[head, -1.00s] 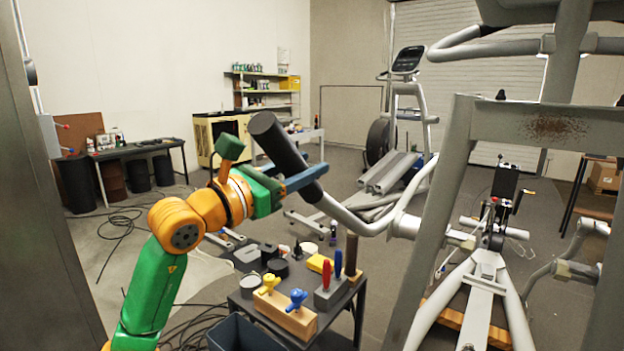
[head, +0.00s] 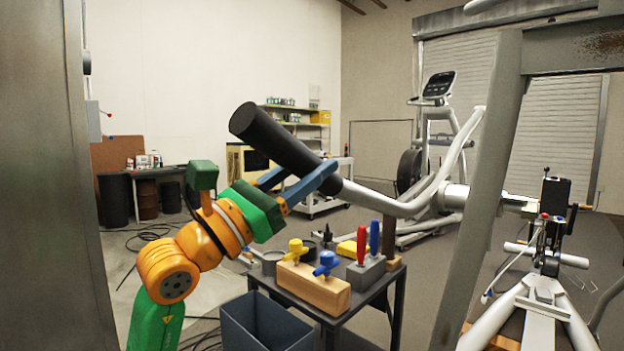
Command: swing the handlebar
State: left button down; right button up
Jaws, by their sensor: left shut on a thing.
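The handlebar (head: 398,205) is a bent grey-white tube with a thick black grip (head: 277,140) at its upper left end. It runs from the pivot tube of the elliptical frame (head: 474,200) at the right out to the left, above a small tool cart. My left gripper (head: 322,180) has its blue fingers at the lower end of the black grip, near where the bare tube starts, and is shut on the handlebar. The far finger is partly hidden behind the grip. My right gripper is not in view.
A dark tool cart (head: 340,318) below the handlebar carries a wooden block (head: 314,288) with yellow and blue knobs, and red and blue screwdrivers. A blue-grey bin (head: 262,325) stands in front. A grey upright (head: 480,190) stands right. Another exercise machine (head: 437,150) is behind.

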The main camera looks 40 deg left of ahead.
pick_arm(q)
jog(key=shift+d+f, duration=0.15)
jog(key=c, duration=0.6)
grip_release()
jog(key=shift+c, duration=0.2)
jog(key=shift+o, duration=1.2)
jog(key=shift+s+d+r, duration=0.2)
jog(key=shift+d, duration=0.1)
jog(key=shift+d+r, duration=0.15)
jog(key=b+v, duration=0.4)
jog(key=v, duration=0.3)
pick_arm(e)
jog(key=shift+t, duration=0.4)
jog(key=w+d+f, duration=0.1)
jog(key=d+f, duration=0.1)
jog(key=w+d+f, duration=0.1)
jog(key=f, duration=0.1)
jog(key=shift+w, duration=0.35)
